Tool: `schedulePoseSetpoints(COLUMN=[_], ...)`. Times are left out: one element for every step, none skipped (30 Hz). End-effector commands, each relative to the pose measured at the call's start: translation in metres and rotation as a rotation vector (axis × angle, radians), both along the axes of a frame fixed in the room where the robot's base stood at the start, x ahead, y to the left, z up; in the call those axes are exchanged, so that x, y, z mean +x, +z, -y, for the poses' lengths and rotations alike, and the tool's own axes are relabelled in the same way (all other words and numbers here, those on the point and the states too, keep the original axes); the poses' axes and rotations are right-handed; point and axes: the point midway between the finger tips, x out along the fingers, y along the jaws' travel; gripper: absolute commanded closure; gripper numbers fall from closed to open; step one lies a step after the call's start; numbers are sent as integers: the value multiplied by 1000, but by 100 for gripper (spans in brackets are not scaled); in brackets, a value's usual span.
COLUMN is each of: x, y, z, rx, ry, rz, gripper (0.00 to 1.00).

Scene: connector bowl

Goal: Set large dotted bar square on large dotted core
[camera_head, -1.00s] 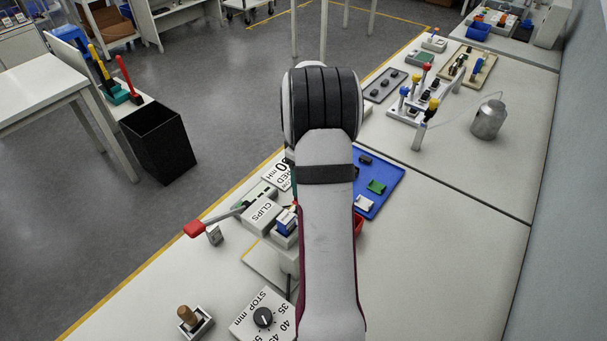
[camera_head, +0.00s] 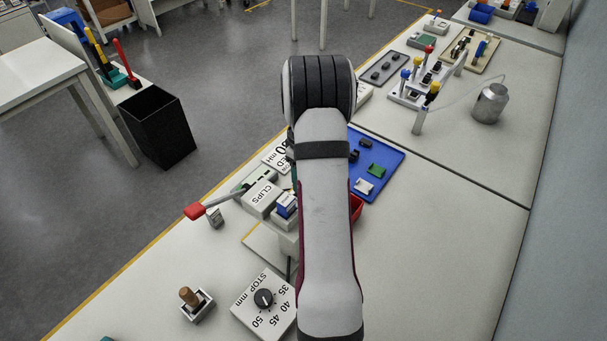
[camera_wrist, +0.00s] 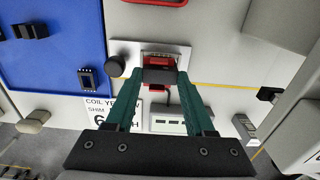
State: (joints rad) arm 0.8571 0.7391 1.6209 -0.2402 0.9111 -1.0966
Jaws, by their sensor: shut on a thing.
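In the wrist view my gripper (camera_wrist: 160,78) has its two green fingers closed on a dark grey bar (camera_wrist: 158,75), which lies crosswise between the fingertips. I take it for the large dotted bar; no dots can be made out. Just beyond it is a red-edged fixture (camera_wrist: 161,50) on a pale plate. Dark shapes show inside the fixture, but I cannot tell whether the large dotted core is there or whether the bar touches anything. In the head view my arm hides the gripper and bar.
The blue tray (camera_head: 391,164) holds black, green and white parts. A CLIPS box (camera_head: 262,198), a red-handled lever (camera_head: 194,211), a STOP mm dial (camera_head: 263,298) and a wooden-handled stamp (camera_head: 189,296) stand nearby. A black knob (camera_wrist: 115,66) is beside the fixture.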

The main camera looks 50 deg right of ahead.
Motion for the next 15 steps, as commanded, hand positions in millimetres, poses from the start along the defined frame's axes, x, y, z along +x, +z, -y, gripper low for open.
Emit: schedulePoseSetpoints(x=[0, 0, 0, 0, 0, 0, 0, 0, 0, 0, 0, 0, 0, 0, 0], y=[0, 0, 0, 0, 0, 0, 0, 0, 0, 0, 0, 0, 0, 0, 0], z=[0, 0, 0, 0, 0, 0, 0, 0, 0, 0, 0, 0, 0, 0, 0], rx=[0, 0, 0, 0, 0, 0, 0, 0, 0, 0, 0, 0, 0, 0, 0], ry=[0, 0, 0, 0, 0, 0, 0, 0, 0, 0, 0, 0, 0, 0, 0], rz=[0, 0, 0, 0, 0, 0, 0, 0, 0, 0, 0, 0, 0, 0, 0], gripper=[100, 100, 44, 39, 34, 26, 21, 16, 11, 11, 11, 11, 11, 11, 11])
